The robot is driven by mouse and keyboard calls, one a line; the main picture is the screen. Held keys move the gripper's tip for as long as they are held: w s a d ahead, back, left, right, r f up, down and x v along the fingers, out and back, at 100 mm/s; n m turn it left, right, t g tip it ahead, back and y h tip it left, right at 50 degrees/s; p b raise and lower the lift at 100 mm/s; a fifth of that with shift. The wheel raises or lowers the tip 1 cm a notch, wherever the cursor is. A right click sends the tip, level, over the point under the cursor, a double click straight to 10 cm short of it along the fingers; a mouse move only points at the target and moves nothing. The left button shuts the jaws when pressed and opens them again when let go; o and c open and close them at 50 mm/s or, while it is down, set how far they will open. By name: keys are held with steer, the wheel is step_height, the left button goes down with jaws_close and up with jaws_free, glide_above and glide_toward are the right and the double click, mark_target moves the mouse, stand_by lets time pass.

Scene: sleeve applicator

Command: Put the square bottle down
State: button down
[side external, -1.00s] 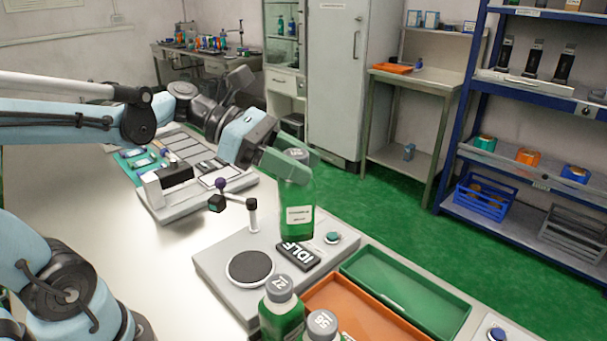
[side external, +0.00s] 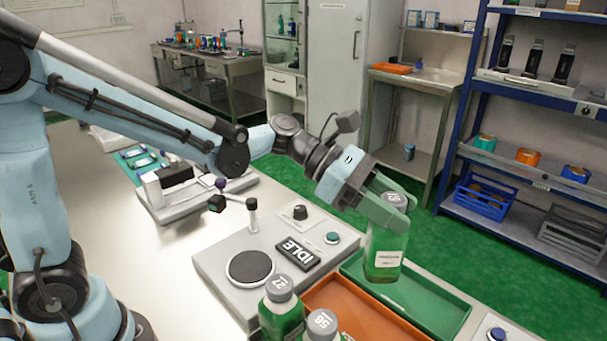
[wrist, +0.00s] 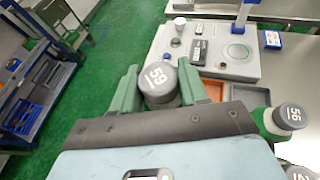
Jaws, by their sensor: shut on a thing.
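My gripper (side external: 393,203) is shut on a green bottle (side external: 386,252) with a grey cap and a white label. The bottle hangs roughly upright, its base over or in front of the green tray (side external: 440,308) in the side view; I cannot tell whether it touches the tray. In the wrist view the numbered cap (wrist: 160,82) sits between the two green fingers. The bottle's body is mostly hidden there.
An orange tray (side external: 345,312) lies beside the green one. Two more capped green bottles, one at the left (side external: 280,315) and one at the right (side external: 322,325), stand in front. A grey device with an IDLE display (side external: 297,252) and a round pad (side external: 250,267) is to the left.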

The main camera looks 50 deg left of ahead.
steer(key=w+a+f, duration=0.4)
steer(key=w+f, duration=0.1)
steer(key=f, duration=0.3)
steer(key=shift+w+a+f, duration=0.15)
steer(key=shift+w+a, duration=0.05)
steer(key=shift+a, duration=0.1)
steer(key=shift+f, duration=0.1)
steer(key=c, duration=0.6)
jaws_free()
